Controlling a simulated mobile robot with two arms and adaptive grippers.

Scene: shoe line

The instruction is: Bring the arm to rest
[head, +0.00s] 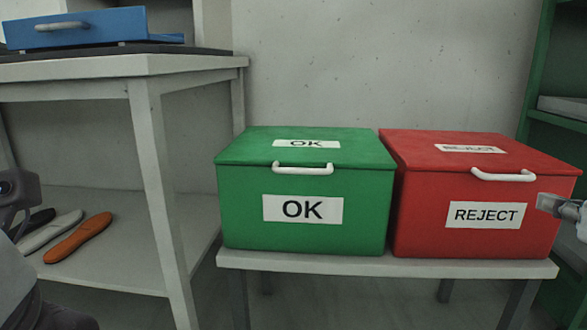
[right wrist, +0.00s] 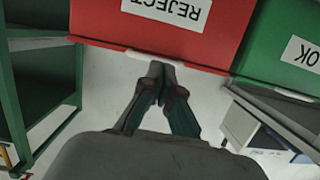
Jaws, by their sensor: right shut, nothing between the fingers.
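My right gripper (head: 549,204) enters at the right edge of the head view, in front of the red REJECT box (head: 425,228). In the right wrist view the right gripper (right wrist: 157,74) has its fingers together with nothing between them. There its tips overlap the white handle and edge of the red box (right wrist: 190,40) in the picture; I cannot tell whether they touch. Part of my left arm shows at the left edge of the head view, but its fingers are not in view.
A green OK box (head: 240,225) stands beside the red box on a low bench (head: 300,262); both lids are down. A table (head: 110,68) at left bears a blue box (head: 75,28). Insoles, one of them orange (head: 78,238), lie on its lower shelf. A green rack (head: 540,75) stands at right.

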